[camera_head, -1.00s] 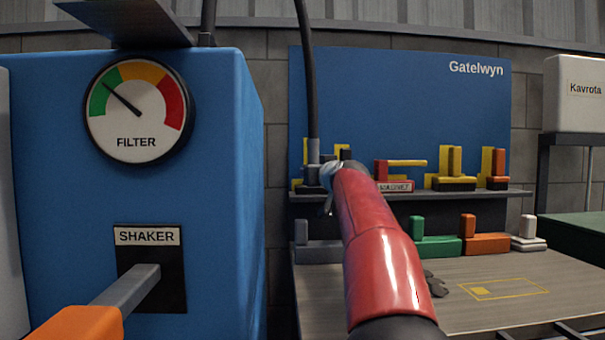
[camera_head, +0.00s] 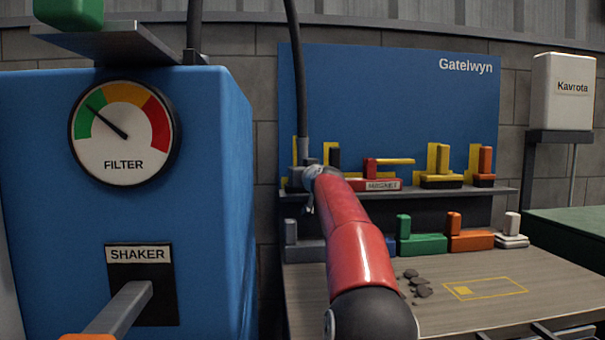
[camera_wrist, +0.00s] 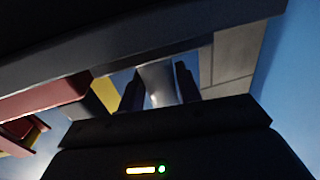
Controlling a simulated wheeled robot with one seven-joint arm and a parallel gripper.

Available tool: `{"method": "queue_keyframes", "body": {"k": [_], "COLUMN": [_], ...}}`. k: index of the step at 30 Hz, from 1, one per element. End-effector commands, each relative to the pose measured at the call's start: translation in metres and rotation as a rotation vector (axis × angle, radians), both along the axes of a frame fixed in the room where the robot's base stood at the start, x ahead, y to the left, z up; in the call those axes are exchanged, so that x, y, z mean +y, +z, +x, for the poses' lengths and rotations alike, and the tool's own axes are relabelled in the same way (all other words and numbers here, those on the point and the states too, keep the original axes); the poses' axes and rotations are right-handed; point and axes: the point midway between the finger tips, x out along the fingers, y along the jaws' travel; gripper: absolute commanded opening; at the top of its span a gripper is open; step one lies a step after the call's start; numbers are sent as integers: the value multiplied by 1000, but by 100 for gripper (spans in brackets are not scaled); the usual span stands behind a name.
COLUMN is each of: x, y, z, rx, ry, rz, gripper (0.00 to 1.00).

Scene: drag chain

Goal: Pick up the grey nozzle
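In the head view, a light grey upright piece (camera_head: 303,151) hangs at the end of a dark hose, at the left end of the shelf. Another grey upright piece (camera_head: 291,231) stands on a grey block on the bench below. Which one is the nozzle is not certain. My red arm reaches to the shelf's left end, and its tip hides what lies behind it. In the wrist view, a pale grey tapered piece (camera_wrist: 158,82) shows between the two dark fingers of my gripper (camera_wrist: 160,88). The fingers stand apart, close to its sides; contact cannot be told.
The shelf (camera_head: 450,192) holds a red magnet (camera_head: 382,184) and yellow, black and orange pieces. Green (camera_head: 422,244), orange and white blocks stand on the bench (camera_head: 470,270), with dark lumps near my arm. A blue filter cabinet (camera_head: 215,200) fills the left.

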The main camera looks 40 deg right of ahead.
Motion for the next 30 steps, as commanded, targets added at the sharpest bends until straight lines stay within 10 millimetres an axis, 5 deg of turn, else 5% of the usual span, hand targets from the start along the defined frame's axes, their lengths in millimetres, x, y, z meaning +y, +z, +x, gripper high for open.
{"method": "queue_keyframes", "body": {"k": [6,17,30], "x": [0,1,2], "y": [0,6,54], "z": [0,-2,-3], "rx": [0,-1,-2], "ry": [0,0,1], "rz": [0,-2,-3], "gripper": [5,5,5]}}
